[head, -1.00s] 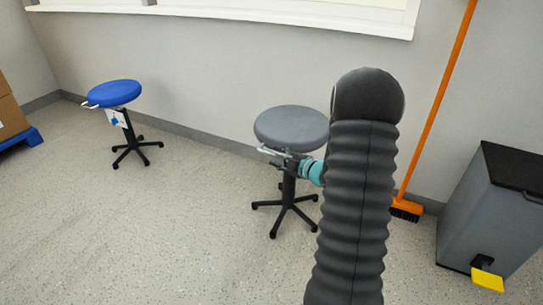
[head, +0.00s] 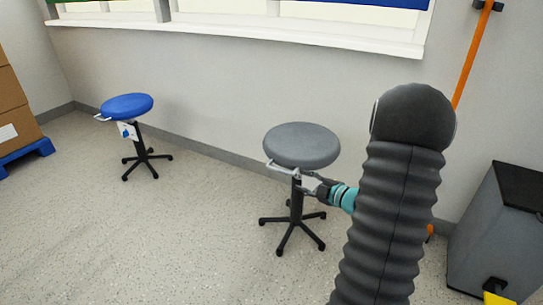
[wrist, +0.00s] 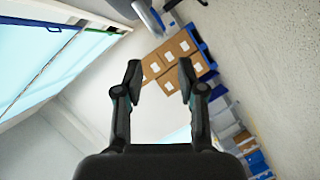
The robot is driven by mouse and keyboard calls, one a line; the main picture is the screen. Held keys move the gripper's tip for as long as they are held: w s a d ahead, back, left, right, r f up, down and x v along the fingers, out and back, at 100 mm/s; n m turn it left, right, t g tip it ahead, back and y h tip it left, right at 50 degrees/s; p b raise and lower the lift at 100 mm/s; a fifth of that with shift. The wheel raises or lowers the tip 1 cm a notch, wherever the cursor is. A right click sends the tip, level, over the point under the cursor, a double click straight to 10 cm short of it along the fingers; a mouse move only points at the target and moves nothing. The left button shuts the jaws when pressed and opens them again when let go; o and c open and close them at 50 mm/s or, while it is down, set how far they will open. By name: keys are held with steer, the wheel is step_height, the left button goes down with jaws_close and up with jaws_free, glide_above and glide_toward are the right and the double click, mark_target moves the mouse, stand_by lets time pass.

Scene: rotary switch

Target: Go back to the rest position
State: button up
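My gripper (head: 306,184) shows in the head view in front of the grey stool, just below its seat, past the teal ring on my wrist. My dark ribbed arm stands at the right of centre and hides part of the view behind it. In the wrist view my gripper (wrist: 161,72) has its two dark fingers apart, with nothing between them. No rotary switch shows in either view.
A grey stool (head: 302,146) stands behind my gripper; a blue stool (head: 127,106) is at the left. Boxes (head: 12,112) sit on a blue pallet at far left. A grey bin (head: 498,230) is at the right. Open floor (head: 130,240) lies at the left front.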

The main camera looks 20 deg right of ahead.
steer(key=s+d+f+m+g+h, duration=0.45)
steer(key=d+f+m+h, duration=0.2)
steer(key=d+f, duration=0.2)
steer(key=s+r+m+g+h, duration=0.3)
steer(key=s+m+g, duration=0.2)
steer(key=s+m, duration=0.25)
steer(key=s+a+r+y, duration=0.1)
steer(key=s+a+r, duration=0.4)
steer(key=a, duration=0.5)
steer(key=s+a+r+m+y, duration=0.1)
steer(key=s+a+r, duration=0.3)
steer(key=a+r, duration=0.4)
steer(key=s+a+r+y, duration=0.2)
steer(key=s+a+r, duration=0.3)
steer(key=a, duration=0.8)
step_height(320, 180, up, 3)
steer(key=shift+s+a+f+p, duration=0.15)
steer(key=shift+s+a+p, duration=0.2)
steer(key=shift+p, duration=0.1)
